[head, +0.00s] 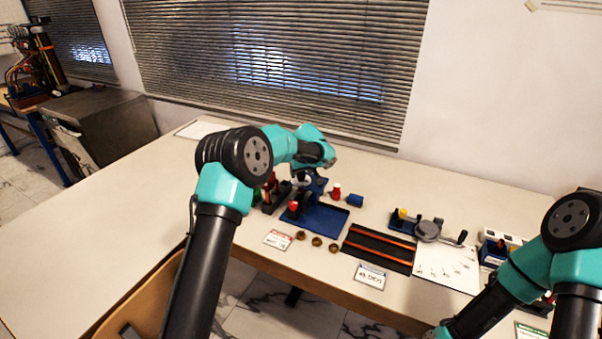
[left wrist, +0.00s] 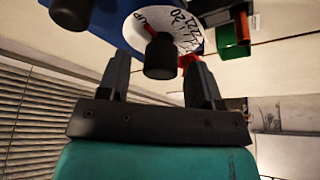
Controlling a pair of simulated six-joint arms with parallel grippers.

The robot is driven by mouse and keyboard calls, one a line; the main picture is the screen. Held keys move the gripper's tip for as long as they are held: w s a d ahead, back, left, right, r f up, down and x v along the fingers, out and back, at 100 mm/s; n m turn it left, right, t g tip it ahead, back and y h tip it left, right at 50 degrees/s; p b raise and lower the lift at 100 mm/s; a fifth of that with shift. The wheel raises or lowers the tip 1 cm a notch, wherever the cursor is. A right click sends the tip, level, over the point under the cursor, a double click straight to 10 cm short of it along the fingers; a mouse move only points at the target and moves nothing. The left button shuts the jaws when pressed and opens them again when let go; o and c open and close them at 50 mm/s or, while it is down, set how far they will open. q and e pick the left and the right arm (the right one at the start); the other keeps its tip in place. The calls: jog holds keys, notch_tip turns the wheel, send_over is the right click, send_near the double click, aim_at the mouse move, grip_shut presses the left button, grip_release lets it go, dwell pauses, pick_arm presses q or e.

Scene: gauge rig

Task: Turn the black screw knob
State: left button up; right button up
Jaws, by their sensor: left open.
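In the left wrist view, a black screw knob (left wrist: 160,57) stands out from a white dial (left wrist: 172,28) with printed numbers and a red mark. My left gripper (left wrist: 156,62) is open, with one finger on each side of the knob. I cannot tell whether either finger touches it. In the head view my left gripper (head: 304,181) is over the blue gauge stand (head: 325,217), and the arm partly hides the dial and knob. My right arm enters at the lower right; its gripper is not visible.
A second black cylinder (left wrist: 72,12) and a green box (left wrist: 232,40) are near the dial. The table's left side is clear.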

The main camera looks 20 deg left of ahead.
pick_arm(q)
jog(key=shift+w+a+f, duration=0.1)
jog(key=shift+w+f, duration=0.05)
jog(key=shift+f, duration=0.25)
jog(key=c, duration=0.9)
